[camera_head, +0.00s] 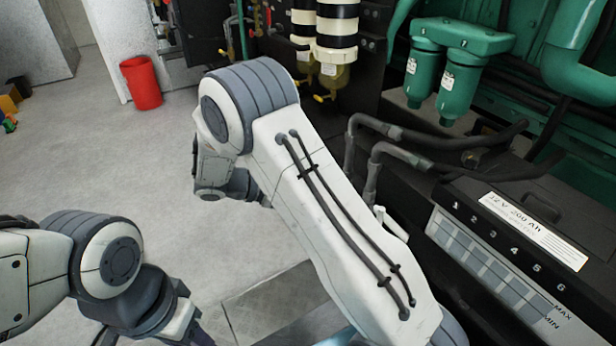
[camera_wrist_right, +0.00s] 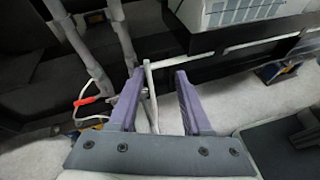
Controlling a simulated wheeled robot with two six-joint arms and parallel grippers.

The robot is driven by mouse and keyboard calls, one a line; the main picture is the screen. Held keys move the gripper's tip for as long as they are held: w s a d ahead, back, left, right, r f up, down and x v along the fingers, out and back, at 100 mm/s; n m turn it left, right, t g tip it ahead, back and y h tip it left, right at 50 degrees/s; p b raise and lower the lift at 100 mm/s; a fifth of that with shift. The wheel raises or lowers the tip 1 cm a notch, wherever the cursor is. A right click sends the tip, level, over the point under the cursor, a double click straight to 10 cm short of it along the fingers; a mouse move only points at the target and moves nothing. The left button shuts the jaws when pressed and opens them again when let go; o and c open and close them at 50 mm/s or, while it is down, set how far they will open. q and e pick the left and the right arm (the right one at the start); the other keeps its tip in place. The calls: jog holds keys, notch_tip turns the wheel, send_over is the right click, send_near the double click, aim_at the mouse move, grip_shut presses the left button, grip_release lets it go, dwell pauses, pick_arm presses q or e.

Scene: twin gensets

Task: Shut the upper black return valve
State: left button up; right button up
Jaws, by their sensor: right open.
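My right gripper (camera_wrist_right: 157,75) is open in the right wrist view, with its two purple fingers spread apart. A thin pale strip (camera_wrist_right: 151,100) shows between the fingers, close to the left one; I cannot tell what it is or whether it touches. A small red-handled lever (camera_wrist_right: 88,100) is left of the fingers, beside grey pipes (camera_wrist_right: 110,50). I cannot make out a black return valve for certain in either view.
A battery box (camera_head: 510,240) with numbered cells stands at the right, with dark hoses (camera_head: 430,140) behind it. Green filter canisters (camera_head: 455,75) and black-and-white banded cylinders (camera_head: 337,30) are at the back. A red bin (camera_head: 142,83) stands on open grey floor.

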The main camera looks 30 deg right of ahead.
jog(key=shift+m+y, duration=0.3)
jog(key=shift+y, duration=0.3)
jog(key=r, duration=0.1)
jog(key=s+a+r+p, duration=0.2)
jog(key=shift+r, duration=0.2)
